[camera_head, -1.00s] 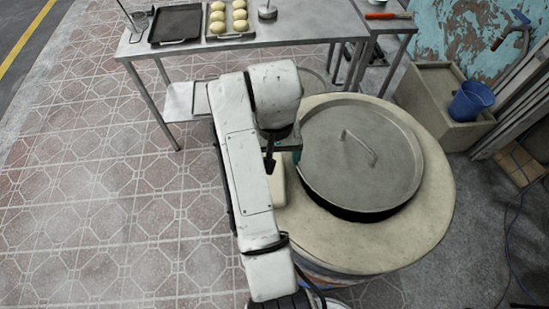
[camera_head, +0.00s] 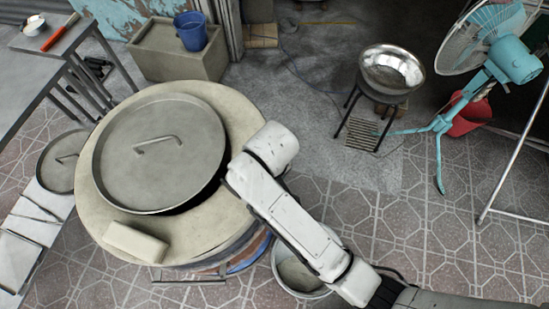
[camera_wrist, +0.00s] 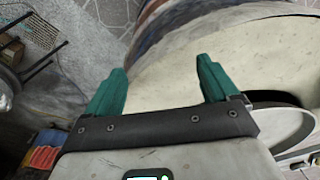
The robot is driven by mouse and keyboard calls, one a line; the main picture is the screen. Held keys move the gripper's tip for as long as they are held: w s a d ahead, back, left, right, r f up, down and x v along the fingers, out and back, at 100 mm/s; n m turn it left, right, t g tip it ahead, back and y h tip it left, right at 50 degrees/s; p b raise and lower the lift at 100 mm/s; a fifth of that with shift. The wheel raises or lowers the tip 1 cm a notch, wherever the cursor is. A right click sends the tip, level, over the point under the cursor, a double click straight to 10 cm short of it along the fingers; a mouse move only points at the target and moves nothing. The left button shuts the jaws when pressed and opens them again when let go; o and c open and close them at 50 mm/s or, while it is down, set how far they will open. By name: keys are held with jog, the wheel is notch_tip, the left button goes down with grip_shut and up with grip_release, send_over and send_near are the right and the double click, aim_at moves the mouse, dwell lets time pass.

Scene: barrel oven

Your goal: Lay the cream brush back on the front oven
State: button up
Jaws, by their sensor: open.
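The cream brush (camera_head: 137,243), a plain cream block, lies flat on the rim of the round barrel oven (camera_head: 215,232) at its front left in the head view. The oven's wide grey lid (camera_head: 110,165) with a bar handle covers most of the top, with a dark gap along its edge. My gripper (camera_wrist: 160,92) is open in the wrist view. Its two teal fingers are apart with nothing between them, above the pale oven rim. In the head view my arm reaches to the oven's right side, away from the brush, and hides the fingers.
A metal bowl on a stand (camera_head: 391,70) and a teal fan (camera_head: 510,50) stand at the right. A concrete trough with a blue bucket (camera_head: 190,30) is behind the oven. A metal pot (camera_head: 300,277) sits on the floor at the oven's right front. Tiled floor is open at right.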

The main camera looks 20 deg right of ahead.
jog(key=s+d+m, duration=0.4)
jog(key=s+d, duration=1.3)
jog(key=shift+s+f+h, duration=0.2)
jog(key=shift+h, duration=0.1)
